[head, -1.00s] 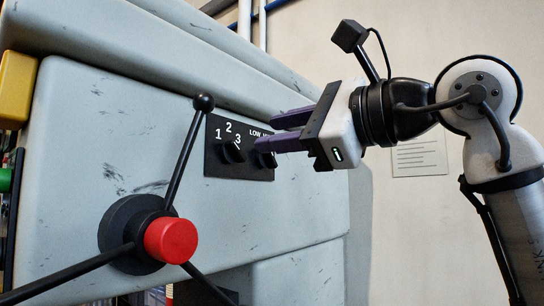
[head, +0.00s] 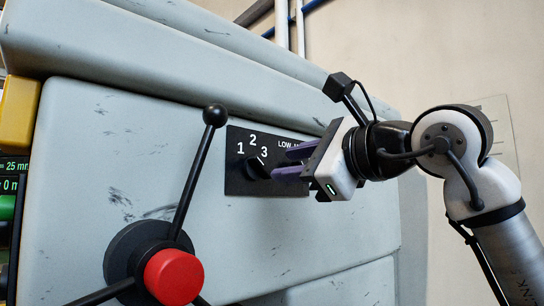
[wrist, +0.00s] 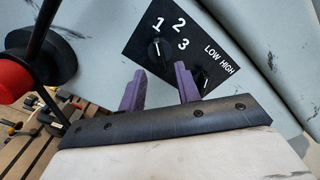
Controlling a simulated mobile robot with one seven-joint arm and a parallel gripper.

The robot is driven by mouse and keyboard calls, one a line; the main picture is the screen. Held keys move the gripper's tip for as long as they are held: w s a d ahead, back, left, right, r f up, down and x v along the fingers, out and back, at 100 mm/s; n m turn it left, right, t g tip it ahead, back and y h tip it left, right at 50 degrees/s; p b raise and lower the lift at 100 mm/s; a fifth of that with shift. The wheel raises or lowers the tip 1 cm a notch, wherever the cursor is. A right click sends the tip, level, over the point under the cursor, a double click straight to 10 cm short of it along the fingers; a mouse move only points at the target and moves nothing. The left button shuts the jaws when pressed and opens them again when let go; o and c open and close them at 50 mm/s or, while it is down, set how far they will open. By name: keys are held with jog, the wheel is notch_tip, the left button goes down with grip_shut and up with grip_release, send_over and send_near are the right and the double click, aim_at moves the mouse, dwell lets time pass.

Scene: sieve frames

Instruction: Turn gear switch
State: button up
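A black switch panel (head: 236,184) is on the machine's grey face, and it also shows in the wrist view (wrist: 140,52). Its left knob (head: 256,168), with a white pointer line, sits by the numbers 1, 2 and 3; it also shows in the wrist view (wrist: 158,54). A second knob (wrist: 201,77) is below LOW and HIGH, partly behind a finger, and mostly hidden in the head view. My gripper (head: 282,163) has two purple fingers, apart and empty, in front of the panel. In the wrist view, the left knob appears beyond the gap between the fingertips (wrist: 160,72); contact cannot be told.
A black lever wheel with a red hub (head: 173,276) is left of and below the panel, its ball-ended handle (head: 214,116) rising close to it. A yellow block (head: 18,110) is at the far left. The grey face below the panel is clear.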

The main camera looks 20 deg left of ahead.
aim_at(266, 167)
jog(key=p+x, duration=0.1)
jog(key=x, duration=0.4)
jog(key=shift+a, duration=0.1)
grip_shut()
